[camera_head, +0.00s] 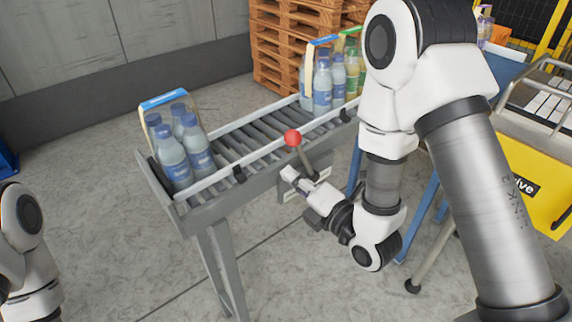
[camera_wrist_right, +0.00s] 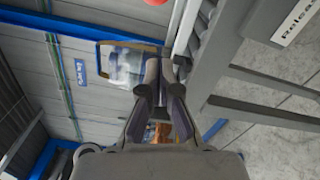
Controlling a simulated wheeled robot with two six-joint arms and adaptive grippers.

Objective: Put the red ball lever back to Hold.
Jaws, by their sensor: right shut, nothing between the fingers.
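The red ball lever (camera_head: 292,137) is on the near side of the roller conveyor. Its grey stem runs down and to the right from the ball to a pale plate (camera_head: 322,174) on the conveyor's side. My right gripper (camera_head: 287,174) is shut and empty, below the ball and left of the stem's foot, apart from the ball. In the right wrist view the shut fingers (camera_wrist_right: 163,75) point up the picture, and a sliver of red ball (camera_wrist_right: 156,2) shows at the top edge. A label reading roughly "Release" (camera_wrist_right: 298,18) is at upper right. My left gripper is out of view.
The conveyor (camera_head: 245,142) carries a bottle carrier (camera_head: 172,150) at its left end and more bottles (camera_head: 322,85) farther back. Wooden pallets (camera_head: 285,45) stand behind. A yellow machine (camera_head: 535,170) is at right. Floor in front is clear.

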